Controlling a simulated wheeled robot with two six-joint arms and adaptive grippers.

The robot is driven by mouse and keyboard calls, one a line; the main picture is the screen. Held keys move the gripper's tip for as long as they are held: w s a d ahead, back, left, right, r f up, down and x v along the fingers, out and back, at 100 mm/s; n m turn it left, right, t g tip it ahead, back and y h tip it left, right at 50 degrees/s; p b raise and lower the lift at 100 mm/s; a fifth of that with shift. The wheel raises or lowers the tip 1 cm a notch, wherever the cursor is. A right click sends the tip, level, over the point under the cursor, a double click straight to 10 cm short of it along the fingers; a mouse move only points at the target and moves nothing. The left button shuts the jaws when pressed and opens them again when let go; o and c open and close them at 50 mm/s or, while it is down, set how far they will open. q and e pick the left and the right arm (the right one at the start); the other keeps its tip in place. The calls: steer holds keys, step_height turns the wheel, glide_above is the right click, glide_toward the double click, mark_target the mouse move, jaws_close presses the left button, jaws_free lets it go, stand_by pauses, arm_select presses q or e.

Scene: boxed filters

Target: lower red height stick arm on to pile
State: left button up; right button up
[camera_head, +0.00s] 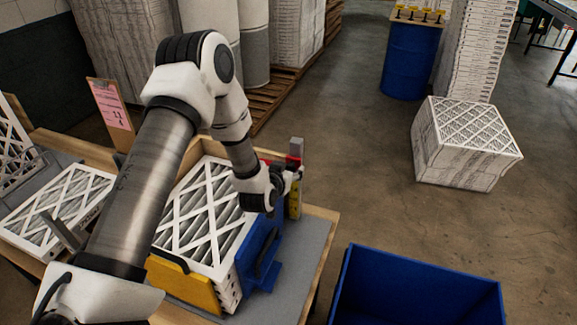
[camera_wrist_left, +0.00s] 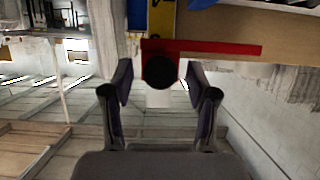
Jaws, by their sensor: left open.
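The height stick (camera_head: 295,203) stands upright at the right corner of the pile, with a yellow scale and a grey top. Its red arm (camera_head: 267,161) shows only in part behind my left gripper (camera_head: 291,178). In the left wrist view the red arm (camera_wrist_left: 222,47) reaches to the right from the yellow scale (camera_wrist_left: 161,20). A black round knob (camera_wrist_left: 160,72) on it lies in line between my open left fingers; contact cannot be told. The pile of white-framed filters (camera_head: 207,207) sits in its fixture, partly covered by my left arm. My right gripper is out of view.
A blue bracket (camera_head: 262,250) and a yellow plate (camera_head: 185,286) flank the pile. Another filter (camera_head: 58,212) lies at left. A blue bin (camera_head: 415,292) stands at front right. A boxed filter stack (camera_head: 465,143) is on the floor.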

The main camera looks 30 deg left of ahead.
arm_select(q)
jaws_close()
step_height(320, 180, down, 4)
steer(key=b, duration=0.3)
steer(key=shift+b, duration=0.3)
jaws_free()
steer(key=shift+s, duration=0.1)
steer(key=v, duration=1.1)
steer(key=shift+s+d, duration=0.2)
steer(key=shift+s, duration=0.15)
steer(key=shift+r, duration=0.1)
